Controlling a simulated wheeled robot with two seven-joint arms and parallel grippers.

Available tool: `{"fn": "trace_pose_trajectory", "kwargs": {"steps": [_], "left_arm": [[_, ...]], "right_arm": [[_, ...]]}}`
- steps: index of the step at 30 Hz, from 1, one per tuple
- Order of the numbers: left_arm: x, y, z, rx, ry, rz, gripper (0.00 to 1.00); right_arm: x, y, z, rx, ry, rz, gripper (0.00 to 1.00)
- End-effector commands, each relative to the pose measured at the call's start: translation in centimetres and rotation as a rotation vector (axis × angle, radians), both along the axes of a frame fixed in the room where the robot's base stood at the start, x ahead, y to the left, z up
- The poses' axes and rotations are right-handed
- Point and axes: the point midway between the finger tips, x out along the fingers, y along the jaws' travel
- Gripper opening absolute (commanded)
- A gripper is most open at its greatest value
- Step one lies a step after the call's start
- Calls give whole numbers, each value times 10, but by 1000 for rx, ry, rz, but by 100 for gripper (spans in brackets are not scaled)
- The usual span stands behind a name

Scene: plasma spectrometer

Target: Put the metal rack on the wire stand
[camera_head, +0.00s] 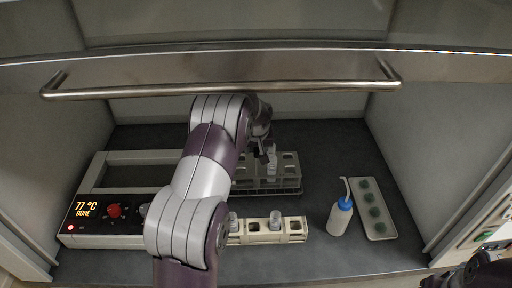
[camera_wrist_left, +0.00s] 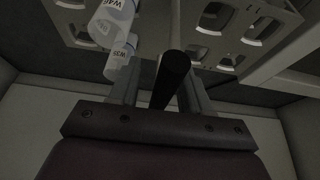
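The grey metal rack (camera_head: 284,170), with rows of square holes, shows in the head view beyond my left forearm, which hides its left part. The dark wire stand (camera_head: 293,192) shows under its front edge; I cannot tell whether they touch fully. My left gripper (camera_head: 264,150) is over the rack. In the left wrist view a black rod-like handle (camera_wrist_left: 172,78) lies between my left gripper's fingers (camera_wrist_left: 160,88), with a gap on its left, so it looks open around it. The rack (camera_wrist_left: 225,35) is overhead there. My right gripper (camera_head: 470,277) is partly cut off; its fingers are unclear.
Labelled tubes (camera_wrist_left: 112,20) stand near the handle. A heater (camera_head: 100,235) reading 77 °C DONE is at the left. A beige tube rack (camera_head: 262,238) is in front. A wash bottle (camera_head: 340,218) and a tray (camera_head: 387,232) stand right. A hood bar (camera_head: 220,90) crosses above.

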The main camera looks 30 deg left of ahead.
Motion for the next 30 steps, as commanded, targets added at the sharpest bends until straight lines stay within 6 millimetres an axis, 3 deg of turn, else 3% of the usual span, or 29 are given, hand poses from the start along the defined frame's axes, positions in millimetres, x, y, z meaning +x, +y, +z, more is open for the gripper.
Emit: {"fn": "trace_pose_trajectory", "kwargs": {"steps": [15, 30], "left_arm": [[-24, -15, 70, 1, -1, 0, 48], [-24, -15, 72, 0, 0, 0, 48]], "right_arm": [[0, 0, -19, 0, 0, 0, 35], [0, 0, -18, 0, 0, 0, 35]]}}
